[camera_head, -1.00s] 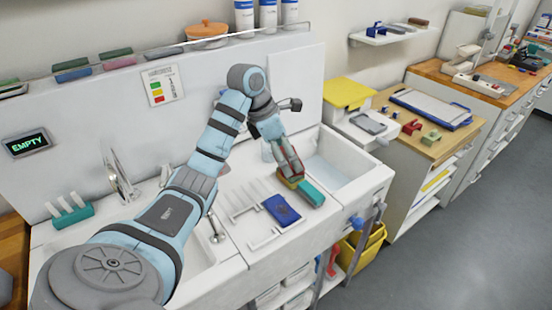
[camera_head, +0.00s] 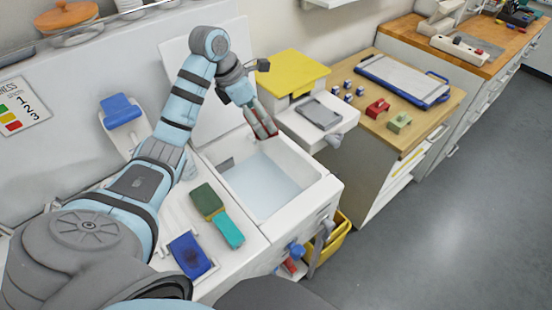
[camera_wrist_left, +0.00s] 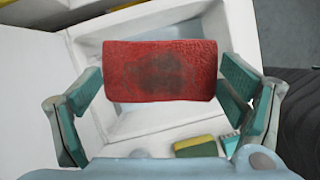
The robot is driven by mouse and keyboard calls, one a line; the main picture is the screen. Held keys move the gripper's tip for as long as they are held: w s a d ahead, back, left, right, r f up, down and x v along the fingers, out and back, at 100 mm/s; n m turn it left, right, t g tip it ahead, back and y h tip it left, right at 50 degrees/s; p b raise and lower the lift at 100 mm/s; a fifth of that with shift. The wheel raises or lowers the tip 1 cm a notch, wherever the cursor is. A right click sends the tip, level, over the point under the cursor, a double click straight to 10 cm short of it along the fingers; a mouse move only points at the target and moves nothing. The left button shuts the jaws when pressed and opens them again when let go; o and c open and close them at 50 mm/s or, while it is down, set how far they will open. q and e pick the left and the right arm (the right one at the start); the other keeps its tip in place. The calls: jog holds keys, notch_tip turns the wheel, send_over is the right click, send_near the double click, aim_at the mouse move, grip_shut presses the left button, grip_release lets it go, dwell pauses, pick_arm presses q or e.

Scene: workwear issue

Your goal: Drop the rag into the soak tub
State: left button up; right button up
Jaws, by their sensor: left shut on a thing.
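The red rag (camera_wrist_left: 160,72), with a dark stain, is held between the two fingers of my left gripper (camera_wrist_left: 160,85) in the left wrist view. In the head view my left gripper (camera_head: 262,122) points down over the back right part of the soak tub, and the rag (camera_head: 266,130) shows as a narrow red strip. The soak tub (camera_head: 325,192) is a white basin with pale bluish liquid or floor inside. The rag appears above the tub; the exact height is unclear. My right gripper is not in view.
A wooden-topped cabinet (camera_head: 385,130) lies beyond.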

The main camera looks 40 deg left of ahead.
pick_arm(q)
jog(key=shift+n, duration=0.6)
notch_tip(320, 180, down, 4)
jog(key=shift+w+d+f, duration=0.15)
jog(key=shift+f, duration=0.05)
notch_tip(320, 180, down, 10)
jog(key=s+n+y+b, duration=0.1)
jog(key=s+b, duration=0.1)
jog(key=b, duration=0.3)
jog(key=shift+a+f+n+t, duration=0.2)
jog(key=shift+n+t, duration=0.2)
jog(key=o, duration=0.8)
jog(key=shift+s+r, duration=0.15)
jog(key=shift+s, duration=0.05)
jog(key=shift+o, duration=0.6)
jog(key=shift+s+r, duration=0.15)
jog(key=shift+s, duration=0.15)
jog(key=v, duration=1.2)
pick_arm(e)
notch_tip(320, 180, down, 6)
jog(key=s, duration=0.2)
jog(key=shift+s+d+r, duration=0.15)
